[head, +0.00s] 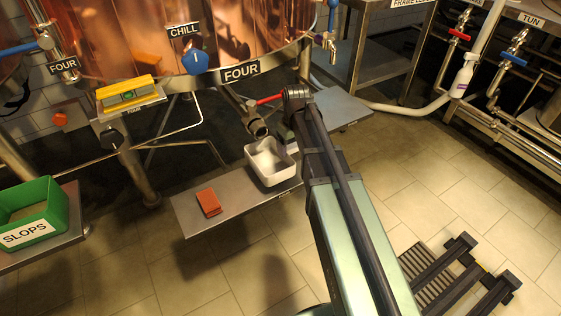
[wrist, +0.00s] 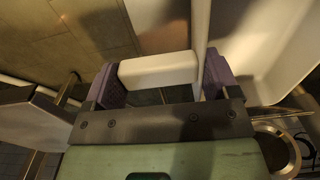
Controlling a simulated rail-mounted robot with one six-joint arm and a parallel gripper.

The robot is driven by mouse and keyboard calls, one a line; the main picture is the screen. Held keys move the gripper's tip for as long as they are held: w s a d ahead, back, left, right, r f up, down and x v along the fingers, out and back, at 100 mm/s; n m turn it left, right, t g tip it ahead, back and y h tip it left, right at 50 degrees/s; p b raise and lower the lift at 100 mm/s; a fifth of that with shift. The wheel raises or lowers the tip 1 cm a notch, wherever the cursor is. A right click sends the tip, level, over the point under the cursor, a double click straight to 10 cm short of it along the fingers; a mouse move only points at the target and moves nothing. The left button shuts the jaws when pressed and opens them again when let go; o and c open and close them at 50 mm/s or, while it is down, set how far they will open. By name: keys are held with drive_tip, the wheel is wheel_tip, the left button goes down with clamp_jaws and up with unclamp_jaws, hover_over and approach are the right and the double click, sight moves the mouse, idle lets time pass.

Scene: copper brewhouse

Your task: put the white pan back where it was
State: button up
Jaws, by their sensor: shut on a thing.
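The white pan (head: 270,178) is a deep, open, rectangular tub in the head view. It appears over the steel shelf (head: 235,200) under the copper tank, just below the dark outlet pipe (head: 257,130). I cannot tell whether it touches the shelf. In the wrist view the pan (wrist: 255,60) fills the right side. My gripper (wrist: 160,75) is shut on the pan, with its pale grip block and side wall between the purple pads. In the head view my arm hides the fingers and the pan's right side.
An orange-red block (head: 208,202) lies on the shelf left of the pan. A red-handled valve (head: 268,100) sits close above the pan. A green SLOPS bin (head: 32,212) stands at far left. The shelf's right part (head: 345,108) looks clear.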

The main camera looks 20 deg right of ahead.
sight(294, 152)
wheel_tip(294, 152, down, 4)
drive_tip(key=shift+r+b, duration=0.15)
drive_tip(key=shift+b, duration=0.95)
drive_tip(key=shift+r, duration=0.25)
drive_tip(key=shift+f, duration=0.2)
drive_tip(key=o, duration=1.1)
drive_tip(key=shift+r, duration=0.1)
wheel_tip(294, 152, up, 12)
drive_tip(key=p, duration=1.2)
drive_tip(key=shift+r+p, duration=0.25)
drive_tip(key=shift+p, duration=0.15)
drive_tip(key=s+a+m, duration=0.1)
drive_tip(key=s+a, duration=0.2)
drive_tip(key=s, duration=0.5)
drive_tip(key=s+a+m, duration=0.2)
drive_tip(key=s+a, duration=0.1)
drive_tip(key=s, duration=0.5)
drive_tip(key=shift+s+a+f, duration=0.15)
drive_tip(key=shift+s+a, duration=0.15)
